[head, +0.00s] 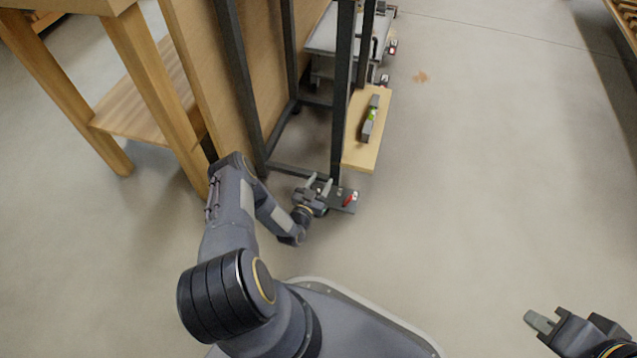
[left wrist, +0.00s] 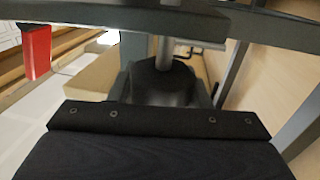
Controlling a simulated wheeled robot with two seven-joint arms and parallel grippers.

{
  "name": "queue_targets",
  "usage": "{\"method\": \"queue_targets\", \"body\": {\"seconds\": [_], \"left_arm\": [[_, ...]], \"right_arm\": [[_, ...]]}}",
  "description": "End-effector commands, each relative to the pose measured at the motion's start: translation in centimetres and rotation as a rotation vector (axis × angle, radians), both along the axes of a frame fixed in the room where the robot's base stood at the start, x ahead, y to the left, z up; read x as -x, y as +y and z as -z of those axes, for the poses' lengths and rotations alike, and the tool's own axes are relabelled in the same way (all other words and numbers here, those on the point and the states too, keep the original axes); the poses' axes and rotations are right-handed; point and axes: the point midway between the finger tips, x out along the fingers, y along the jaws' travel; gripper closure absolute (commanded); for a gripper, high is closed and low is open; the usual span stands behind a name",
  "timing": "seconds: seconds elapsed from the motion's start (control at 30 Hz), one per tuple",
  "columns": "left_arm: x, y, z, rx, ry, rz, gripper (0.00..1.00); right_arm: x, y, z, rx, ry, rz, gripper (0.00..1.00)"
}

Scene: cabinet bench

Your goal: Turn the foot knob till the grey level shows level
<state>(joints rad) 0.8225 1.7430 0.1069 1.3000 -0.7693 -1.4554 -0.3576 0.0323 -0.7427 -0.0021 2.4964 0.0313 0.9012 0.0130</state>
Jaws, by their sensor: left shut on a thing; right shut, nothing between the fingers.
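The grey level (head: 370,118) with a green vial lies on a pale wooden board (head: 361,158) beside the dark frame; its bubble is too small to read. My left gripper (head: 319,184) is low at the foot of the frame, shut on the foot knob. In the left wrist view the dark round foot knob (left wrist: 163,84) sits ahead of the gripper, under a grey stem (left wrist: 165,48). The gripper mostly hides the knob in the head view. My right gripper (head: 550,320) is shut and empty, out over the floor at lower right.
The dark metal frame (head: 343,90) rises beside my left gripper. A red tab (head: 350,198) is close by on the foot plate and shows in the left wrist view (left wrist: 36,50). A wooden bench (head: 150,80) stands left, a grey cart (head: 325,35) behind.

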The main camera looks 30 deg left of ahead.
Motion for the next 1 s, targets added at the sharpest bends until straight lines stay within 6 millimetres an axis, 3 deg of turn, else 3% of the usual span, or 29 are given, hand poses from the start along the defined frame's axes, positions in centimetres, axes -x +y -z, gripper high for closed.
{"method": "queue_targets", "body": {"seconds": [0.5,1.0], "left_arm": [[0.3,-0.8,0.2,-0.002,0.005,0.451,0.79],[0.5,-1.1,0.2,0.001,0.004,0.642,0.79]], "right_arm": [[0.0,0.0,0.0,0.000,0.000,0.000,1.00],[0.0,0.0,0.0,0.000,0.000,0.000,1.00]]}}
